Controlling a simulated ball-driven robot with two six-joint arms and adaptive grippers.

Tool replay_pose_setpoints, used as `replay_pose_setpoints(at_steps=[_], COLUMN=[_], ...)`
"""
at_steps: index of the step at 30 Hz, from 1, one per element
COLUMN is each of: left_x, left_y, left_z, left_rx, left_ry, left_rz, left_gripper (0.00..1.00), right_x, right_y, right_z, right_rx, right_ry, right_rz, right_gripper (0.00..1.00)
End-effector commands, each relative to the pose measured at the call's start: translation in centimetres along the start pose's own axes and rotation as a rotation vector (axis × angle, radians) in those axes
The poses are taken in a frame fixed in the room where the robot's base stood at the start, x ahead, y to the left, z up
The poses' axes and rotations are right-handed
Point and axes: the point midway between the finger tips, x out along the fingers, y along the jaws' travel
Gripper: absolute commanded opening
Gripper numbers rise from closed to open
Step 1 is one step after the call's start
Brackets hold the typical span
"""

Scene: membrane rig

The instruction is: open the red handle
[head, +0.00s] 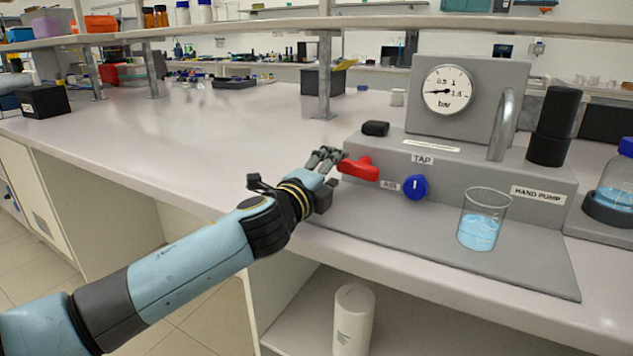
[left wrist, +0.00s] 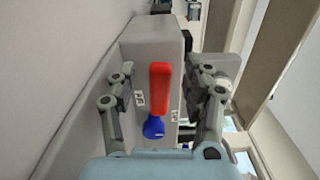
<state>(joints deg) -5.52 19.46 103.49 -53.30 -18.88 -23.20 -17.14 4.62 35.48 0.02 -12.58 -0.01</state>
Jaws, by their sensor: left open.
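The red handle (head: 358,168) is on the front of the grey rig at its left end, above a small label. My left gripper (head: 325,158) is open, just left of the handle in the head view. In the left wrist view the red handle (left wrist: 159,88) appears between the two spread fingers of the left gripper (left wrist: 170,85), and I see no finger closed on it. Whether a finger touches it I cannot tell. My right gripper is not in view.
A blue knob (head: 415,187) sits right of the handle. A beaker of blue liquid (head: 482,218) stands on the rig's grey base plate (head: 390,230). A pressure gauge (head: 447,89), a curved metal pipe (head: 502,125) and a black pump cylinder (head: 554,125) rise behind.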

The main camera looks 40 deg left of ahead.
Motion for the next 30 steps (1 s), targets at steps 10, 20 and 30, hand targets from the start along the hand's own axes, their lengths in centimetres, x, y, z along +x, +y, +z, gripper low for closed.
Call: replay_pose_setpoints(at_steps=[10, 20, 30], left_x=[-7.2, -8.7, -8.7], left_y=[0.1, 0.0, 0.1], left_z=[0.0, 0.0, 0.0], left_rx=[0.001, 0.000, 0.000], left_ry=[0.000, 0.000, 0.000], left_rz=[0.003, 0.001, 0.001], left_gripper=[0.50, 0.50, 0.50], right_x=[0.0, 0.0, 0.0], right_y=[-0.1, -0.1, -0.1], right_z=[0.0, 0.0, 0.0], right_rx=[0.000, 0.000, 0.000], right_ry=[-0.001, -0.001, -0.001], right_rz=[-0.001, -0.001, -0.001], right_gripper=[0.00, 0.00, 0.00])
